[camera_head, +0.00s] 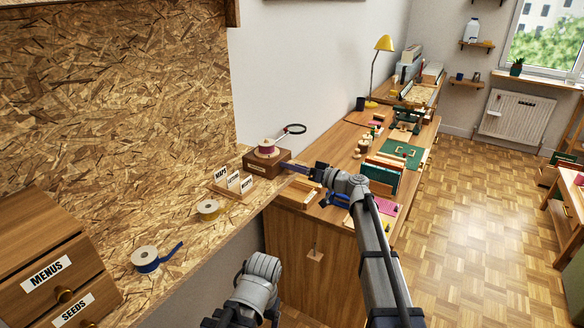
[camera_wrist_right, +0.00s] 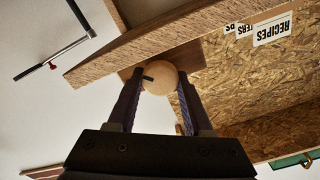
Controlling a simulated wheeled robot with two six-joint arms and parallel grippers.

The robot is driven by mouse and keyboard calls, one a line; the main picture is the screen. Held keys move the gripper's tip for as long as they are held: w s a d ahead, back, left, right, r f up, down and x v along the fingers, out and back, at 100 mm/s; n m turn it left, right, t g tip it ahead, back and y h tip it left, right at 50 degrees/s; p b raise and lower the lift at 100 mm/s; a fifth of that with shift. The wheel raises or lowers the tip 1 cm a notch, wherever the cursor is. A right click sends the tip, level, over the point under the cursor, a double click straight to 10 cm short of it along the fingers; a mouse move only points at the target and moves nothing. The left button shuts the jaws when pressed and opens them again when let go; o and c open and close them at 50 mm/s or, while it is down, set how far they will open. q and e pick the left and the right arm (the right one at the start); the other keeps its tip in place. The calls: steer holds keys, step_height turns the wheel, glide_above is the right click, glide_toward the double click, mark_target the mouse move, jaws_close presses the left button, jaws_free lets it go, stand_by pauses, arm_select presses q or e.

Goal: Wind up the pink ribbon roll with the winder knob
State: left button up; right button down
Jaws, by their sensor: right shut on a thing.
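The pink ribbon roll (camera_head: 267,148) sits on top of a small dark wooden box (camera_head: 257,167) at the far end of the OSB ledge. My right gripper (camera_head: 289,167) reaches the box's right side. In the right wrist view, the fingers (camera_wrist_right: 159,80) are shut on a pale, round winder knob (camera_wrist_right: 160,75), one finger on each side. The knob is hidden by the gripper in the head view. Part of my left arm shows low in the head view, but its fingers are not seen.
A dark ring on a thin arm (camera_head: 294,128) rises behind the box. A cluttered wooden desk (camera_head: 300,225) lies to the right.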

steer(key=shift+m, duration=1)
steer(key=shift+c, duration=1.5)
jaws_free()
